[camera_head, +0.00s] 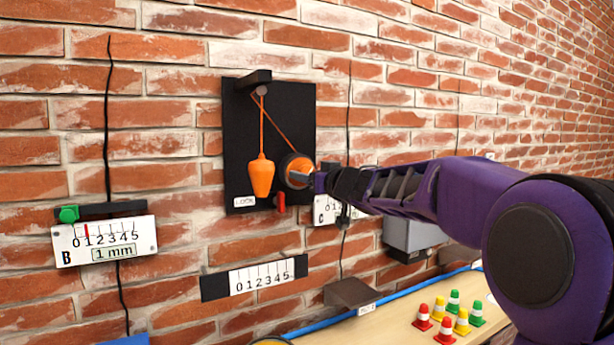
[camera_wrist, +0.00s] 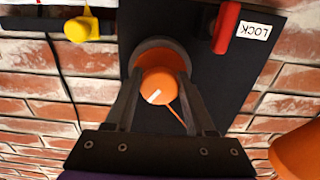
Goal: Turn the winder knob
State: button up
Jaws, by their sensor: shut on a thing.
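The winder knob (camera_head: 294,163) is a round orange knob on the lower right of a black wall board (camera_head: 238,130). In the wrist view the knob (camera_wrist: 159,86), with a white mark on its face, sits between the two dark fingers of my gripper (camera_wrist: 160,98). My gripper (camera_head: 301,178) is shut on it, reaching in from the right. An orange cord runs from the knob over a peg at the board's top to a hanging orange plumb weight (camera_head: 261,177). A red lever (camera_head: 280,201) beside a LOCK label (camera_head: 244,202) is below; it also shows in the wrist view (camera_wrist: 227,27).
A scale plate marked B (camera_head: 105,241) with a green knob (camera_head: 69,214) hangs at left. A 0–5 scale (camera_head: 261,277) is below the board. Another plate and a grey box (camera_head: 413,235) are at right. Several small cones (camera_head: 447,323) stand on the table.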

grip_shut()
jog(key=shift+n+p, duration=0.3)
jog(key=shift+n, duration=0.2)
jog(key=shift+n+p, duration=0.3)
jog(key=shift+n, duration=2.6)
jog(key=o, duration=0.6)
grip_release()
jog(key=shift+c, duration=0.2)
